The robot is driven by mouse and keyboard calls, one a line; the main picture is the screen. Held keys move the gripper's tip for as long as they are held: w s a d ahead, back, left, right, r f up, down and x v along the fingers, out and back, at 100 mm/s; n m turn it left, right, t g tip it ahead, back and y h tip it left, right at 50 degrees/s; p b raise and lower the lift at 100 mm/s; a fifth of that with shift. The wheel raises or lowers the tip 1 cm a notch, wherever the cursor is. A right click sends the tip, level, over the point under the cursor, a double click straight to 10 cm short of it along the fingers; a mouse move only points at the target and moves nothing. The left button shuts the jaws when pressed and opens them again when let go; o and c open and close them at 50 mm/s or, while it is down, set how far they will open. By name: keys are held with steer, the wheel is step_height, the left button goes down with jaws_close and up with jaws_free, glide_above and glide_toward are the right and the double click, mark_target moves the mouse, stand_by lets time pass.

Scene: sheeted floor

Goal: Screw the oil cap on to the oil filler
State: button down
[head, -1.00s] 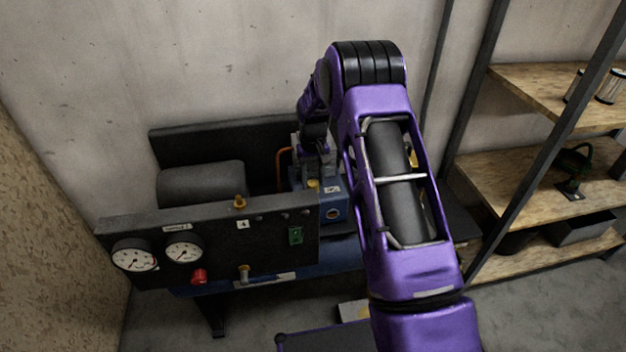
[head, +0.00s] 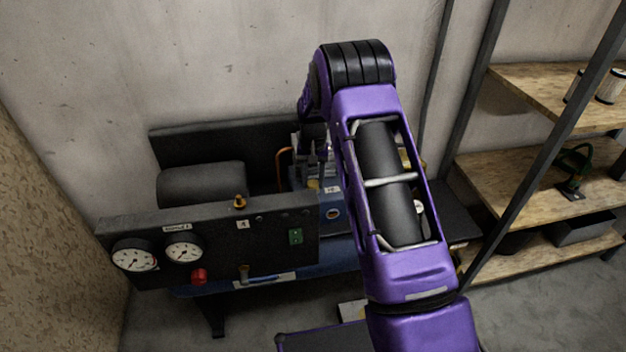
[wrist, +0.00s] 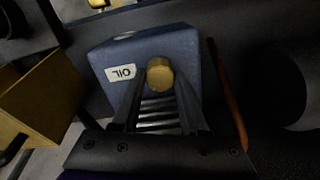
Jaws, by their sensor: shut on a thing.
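The round brass-coloured oil cap (wrist: 160,76) shows in the wrist view between the tips of my gripper (wrist: 160,80). My gripper's two dark fingers are shut on it. Behind it is the blue pump block (wrist: 190,47) with a white OIL label (wrist: 122,73) to the left of the cap. The oil filler is hidden, and I cannot tell whether the cap touches it. In the head view the blue block (head: 334,226) sits right of the dark panel, with my wrist above it, partly hidden by my arm.
A dark panel (head: 215,235) with gauges (head: 134,255), a red knob (head: 199,276) and a brass fitting (head: 239,202) stands in front of the machine. A copper pipe (wrist: 229,95) runs right of the block. A dark cylinder (head: 200,184) lies left. Wooden shelves (head: 520,165) stand right.

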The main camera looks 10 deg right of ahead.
steer(key=m, duration=0.7)
steer(key=shift+m+p, duration=0.3)
steer(key=shift+c, duration=1.8)
jaws_free()
